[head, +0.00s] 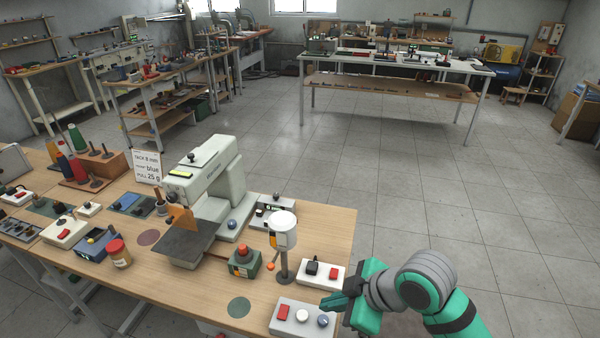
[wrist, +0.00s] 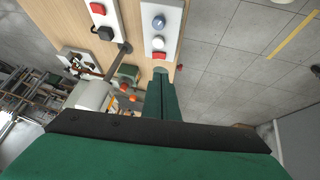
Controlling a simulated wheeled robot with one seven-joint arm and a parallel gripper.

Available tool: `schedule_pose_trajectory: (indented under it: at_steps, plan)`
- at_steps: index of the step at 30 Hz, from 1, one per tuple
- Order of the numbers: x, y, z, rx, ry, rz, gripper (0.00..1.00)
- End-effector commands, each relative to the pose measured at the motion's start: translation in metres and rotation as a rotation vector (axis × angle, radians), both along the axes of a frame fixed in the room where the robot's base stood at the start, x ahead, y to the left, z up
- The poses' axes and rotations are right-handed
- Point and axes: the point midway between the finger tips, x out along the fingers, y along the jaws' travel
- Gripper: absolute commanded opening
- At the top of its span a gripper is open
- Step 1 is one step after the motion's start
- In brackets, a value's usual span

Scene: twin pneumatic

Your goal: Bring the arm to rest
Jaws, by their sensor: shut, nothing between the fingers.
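My gripper (head: 343,300) is at the right edge of the wooden workbench (head: 325,226) in the head view, its green fingers pointing left. The fingers are shut and empty. In the wrist view my gripper (wrist: 160,78) shows as two green fingers pressed together, near the end of a control box. My green and grey arm comes in from the lower right. The control box (head: 313,311) has a red button, a white button and a blue knob, and it lies close to the fingers. I cannot tell whether they touch it.
A white cylinder on a post (head: 284,230), a second button box (head: 325,275) and a green box with a red button (head: 244,263) stand near my gripper. A pale machine (head: 208,185) stands further left. The tiled floor (head: 480,230) right of the bench is clear.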

Motion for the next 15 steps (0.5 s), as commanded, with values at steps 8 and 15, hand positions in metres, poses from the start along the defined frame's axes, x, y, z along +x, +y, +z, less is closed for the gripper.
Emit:
schedule_pose_trajectory:
  at_steps: [8, 15]
  plan:
    - [0.051, 0.082, 0.041, 0.293, -0.210, -0.065, 0.00]
    - [0.081, 0.130, 0.081, 0.574, -0.348, -0.178, 0.00]
